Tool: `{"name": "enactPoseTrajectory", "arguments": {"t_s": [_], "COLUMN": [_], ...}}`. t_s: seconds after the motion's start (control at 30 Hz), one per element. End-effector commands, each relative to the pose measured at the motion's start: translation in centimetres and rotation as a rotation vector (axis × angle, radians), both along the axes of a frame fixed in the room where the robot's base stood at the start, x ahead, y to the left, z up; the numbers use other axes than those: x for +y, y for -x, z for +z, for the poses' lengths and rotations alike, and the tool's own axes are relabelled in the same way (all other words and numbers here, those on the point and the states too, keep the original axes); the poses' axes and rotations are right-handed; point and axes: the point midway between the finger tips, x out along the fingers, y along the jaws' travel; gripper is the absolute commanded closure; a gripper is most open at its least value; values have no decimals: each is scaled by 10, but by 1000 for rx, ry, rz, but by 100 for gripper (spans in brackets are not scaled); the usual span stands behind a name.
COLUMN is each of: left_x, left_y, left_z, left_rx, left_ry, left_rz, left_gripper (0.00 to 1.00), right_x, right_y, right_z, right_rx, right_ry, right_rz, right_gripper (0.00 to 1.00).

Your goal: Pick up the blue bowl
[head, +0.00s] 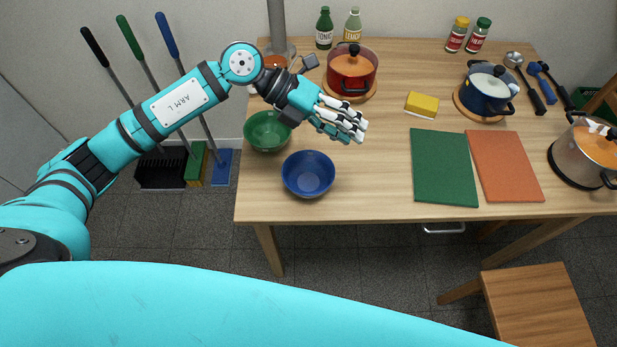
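The blue bowl (308,175) stands upright and empty on the wooden table, near its front left edge. My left gripper (345,122) is above the table, behind and slightly right of the blue bowl in the head view. Its fingers are stretched out and hold nothing, and it is apart from the bowl. My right gripper is not in view.
A green bowl (267,132) stands just left of and behind the blue one, partly under my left arm. A red pot (352,70) stands behind the gripper. A yellow sponge (422,103), green board (444,168) and orange board (505,166) lie to the right.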

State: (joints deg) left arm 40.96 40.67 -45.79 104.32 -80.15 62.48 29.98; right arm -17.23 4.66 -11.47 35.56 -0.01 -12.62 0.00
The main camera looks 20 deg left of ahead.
Motion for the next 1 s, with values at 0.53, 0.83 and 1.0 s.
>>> {"name": "enactPoseTrajectory", "arguments": {"t_s": [0.53,0.83,1.0], "left_x": [165,147,141], "left_y": [-22,-20,-20], "left_z": [-55,-118,-142], "left_rx": [56,55,53], "left_ry": [-772,-769,-768], "left_rz": [7,6,7], "left_gripper": [66,66,66], "right_x": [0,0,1], "right_y": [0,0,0], "right_z": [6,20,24], "right_rx": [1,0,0], "right_ry": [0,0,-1], "right_rz": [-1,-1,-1], "right_gripper": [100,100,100]}}
